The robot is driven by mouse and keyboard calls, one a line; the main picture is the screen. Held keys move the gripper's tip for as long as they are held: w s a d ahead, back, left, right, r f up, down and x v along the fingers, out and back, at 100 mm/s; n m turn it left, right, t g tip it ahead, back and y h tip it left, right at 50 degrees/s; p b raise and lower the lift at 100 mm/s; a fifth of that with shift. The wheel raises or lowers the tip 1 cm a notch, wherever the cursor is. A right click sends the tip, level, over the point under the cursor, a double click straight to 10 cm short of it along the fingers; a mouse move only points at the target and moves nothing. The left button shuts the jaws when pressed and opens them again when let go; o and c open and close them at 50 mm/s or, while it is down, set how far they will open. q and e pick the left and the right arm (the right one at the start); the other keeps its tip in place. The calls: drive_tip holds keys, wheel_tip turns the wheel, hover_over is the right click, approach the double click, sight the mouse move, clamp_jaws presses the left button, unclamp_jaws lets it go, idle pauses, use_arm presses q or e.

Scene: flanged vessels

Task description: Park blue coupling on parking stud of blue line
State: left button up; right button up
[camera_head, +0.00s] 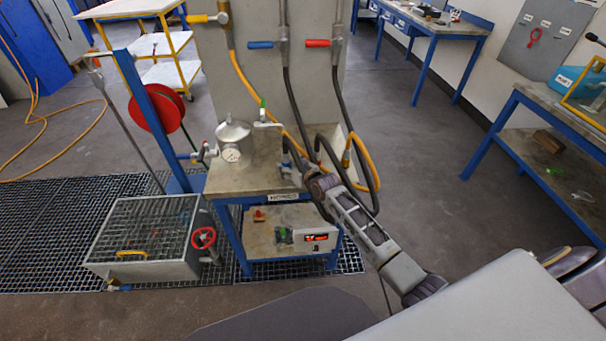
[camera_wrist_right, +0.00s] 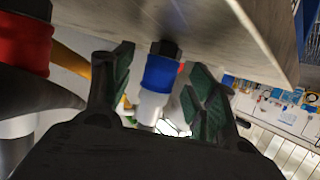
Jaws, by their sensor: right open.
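The blue coupling (camera_wrist_right: 160,73) shows in the right wrist view as a blue band over a pale metal body, with a black hexagonal part above it against the grey plate. My right gripper (camera_wrist_right: 158,76) is open, with one green-padded finger on each side of the coupling and gaps visible. In the head view my right gripper (camera_head: 300,164) is at the right edge of the vessel bench; its fingers and the coupling are hard to make out there. I cannot identify the parking stud. A blue-handled valve (camera_head: 262,45) sits on the panel. My left gripper is not in view.
A red coupling (camera_wrist_right: 25,42) is at the left in the wrist view. Dark and yellow hoses (camera_head: 359,160) loop beside my right gripper. A metal vessel (camera_head: 233,133) with a gauge stands on the bench (camera_head: 240,181). A grated box (camera_head: 145,240) is at the left.

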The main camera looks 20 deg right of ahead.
drive_tip(key=v, duration=1)
idle(0.3)
drive_tip(key=shift+s, duration=0.1)
idle(0.4)
